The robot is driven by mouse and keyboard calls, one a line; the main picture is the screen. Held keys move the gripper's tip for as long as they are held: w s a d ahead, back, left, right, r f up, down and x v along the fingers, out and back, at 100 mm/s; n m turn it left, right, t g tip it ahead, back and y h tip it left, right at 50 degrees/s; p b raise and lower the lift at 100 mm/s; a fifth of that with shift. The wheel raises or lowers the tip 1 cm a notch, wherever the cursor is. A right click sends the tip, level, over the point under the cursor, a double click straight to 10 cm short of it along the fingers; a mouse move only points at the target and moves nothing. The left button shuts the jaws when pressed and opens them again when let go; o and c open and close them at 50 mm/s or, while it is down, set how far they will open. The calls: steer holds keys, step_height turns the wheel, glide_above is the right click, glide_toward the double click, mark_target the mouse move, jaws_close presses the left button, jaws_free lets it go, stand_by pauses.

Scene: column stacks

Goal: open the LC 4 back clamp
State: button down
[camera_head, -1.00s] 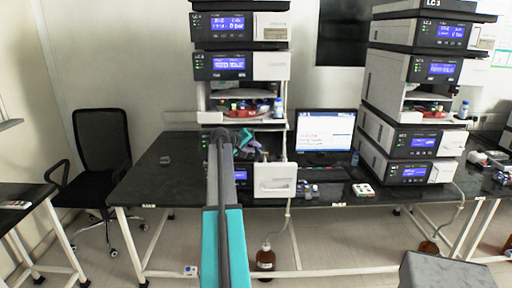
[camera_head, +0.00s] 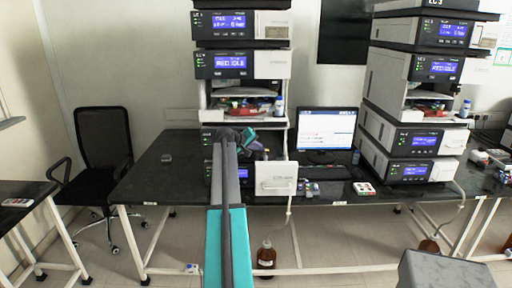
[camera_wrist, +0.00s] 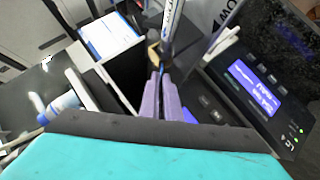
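The LC 4 unit (camera_wrist: 255,90) fills the right of the wrist view, with a lit blue display and its label at the lower right. My gripper (camera_wrist: 160,75) shows as two purple fingers close together beside its front. A slim pale column (camera_wrist: 172,20) rises just beyond the fingertips, and a small brown piece (camera_wrist: 153,53), perhaps a clamp, is beside it. Contact cannot be made out. In the head view my gripper (camera_head: 256,146) is at the lower part of the left stack, partly hidden by my arm. I cannot tell whether the back clamp is open or shut.
A second stack (camera_head: 411,140) is farther right. A blue-white bottle (camera_wrist: 62,103) is left in the wrist view. The left bench top (camera_head: 150,178) is mostly clear.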

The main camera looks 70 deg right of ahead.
mark_target(265, 150)
steer(key=shift+r, duration=0.1)
steer(key=shift+s+d+r+m+t+y+p, duration=0.15)
steer(key=shift+s+r+m+t+y+p, duration=0.25)
steer(key=shift+t, duration=0.3)
steer(key=shift+s+d+r+m+t+y+p, duration=0.15)
steer(key=shift+s+m+t+y, duration=0.3)
steer(key=shift+t, duration=0.25)
steer(key=s+m+t, duration=0.1)
steer(key=s+m+t+y, duration=0.1)
steer(key=t, duration=0.1)
steer(key=shift+d+r+b, duration=0.1)
steer(key=shift+d+b, duration=0.2)
steer(key=shift+d, duration=0.05)
steer(key=t, duration=0.1)
steer(key=s+m+t+y+b, duration=0.1)
steer(key=s+t+b, duration=0.1)
steer(key=shift+d+f+m+y, duration=0.25)
steer(key=shift+d+m, duration=0.1)
steer(key=shift+d, duration=0.05)
steer(key=shift+s+d+f+m+t+b, duration=0.1)
steer(key=shift+s+f+m+t+b, duration=0.15)
steer(key=shift+t+b, duration=0.35)
steer(key=shift+s+d+f+m+t+b, duration=0.15)
steer(key=shift+s+m+t+b, duration=0.25)
steer(key=shift+t, duration=0.2)
steer(key=shift+s+f+m+t+y+b, duration=0.25)
steer(key=shift+m+t+y+b, duration=0.2)
steer(key=shift+t+b, duration=0.45)
